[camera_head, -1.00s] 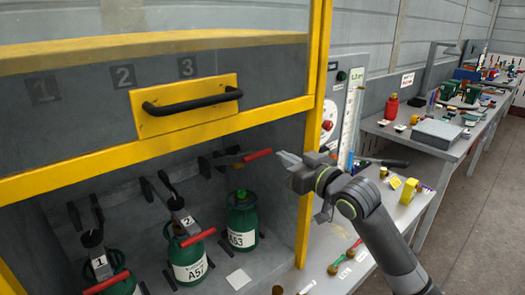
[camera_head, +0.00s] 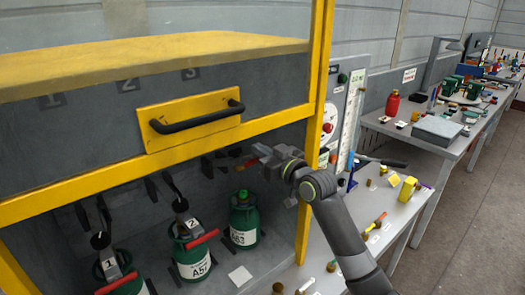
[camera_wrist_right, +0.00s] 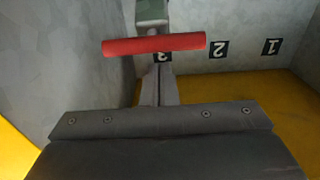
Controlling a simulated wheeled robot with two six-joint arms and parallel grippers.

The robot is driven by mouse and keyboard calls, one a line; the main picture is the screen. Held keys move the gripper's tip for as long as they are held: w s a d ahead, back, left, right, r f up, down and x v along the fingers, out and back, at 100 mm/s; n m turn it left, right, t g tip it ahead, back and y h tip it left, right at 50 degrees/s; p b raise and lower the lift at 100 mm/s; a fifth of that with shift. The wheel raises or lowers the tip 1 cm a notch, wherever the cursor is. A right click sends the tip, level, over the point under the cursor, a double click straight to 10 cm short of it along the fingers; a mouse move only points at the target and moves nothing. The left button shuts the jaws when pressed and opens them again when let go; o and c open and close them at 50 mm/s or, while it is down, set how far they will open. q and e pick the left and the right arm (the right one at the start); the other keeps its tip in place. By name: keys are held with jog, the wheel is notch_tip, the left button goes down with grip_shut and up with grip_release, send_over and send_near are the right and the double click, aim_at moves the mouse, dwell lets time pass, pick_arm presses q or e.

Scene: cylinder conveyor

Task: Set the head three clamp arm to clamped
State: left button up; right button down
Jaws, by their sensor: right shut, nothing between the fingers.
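The handle also shows as a red crossbar (camera_wrist_right: 153,44) in the right wrist view, in front of the gripper. My right gripper (camera_head: 258,152) is shut and empty, beside the handle and partly covering it in the head view. I cannot tell whether they touch. My left gripper is out of view.
Clamps one and two have red handles (camera_head: 122,283) (camera_head: 202,240) low in front of their cylinders. The yellow-framed guard (camera_head: 317,130) and its black handle (camera_head: 197,117) stand above and beside the opening. A bench (camera_head: 395,215) with small items is at right.

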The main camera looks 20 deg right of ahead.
jog(key=shift+s+d+f, duration=0.1)
jog(key=shift+s+f, duration=0.2)
jog(key=shift+f, duration=0.35)
jog(key=shift+f, duration=0.15)
jog(key=s+f+t+b, duration=0.2)
jog(key=f+b, duration=0.5)
jog(key=b, duration=0.5)
jog(key=s+d+f+t+y+b, duration=0.1)
jog(key=s+f+t+b, duration=0.1)
jog(key=f+b, duration=0.6)
jog(key=shift+d+f+y+b, duration=0.2)
jog(key=shift+d+y+b, duration=0.1)
jog(key=shift+b, duration=2.15)
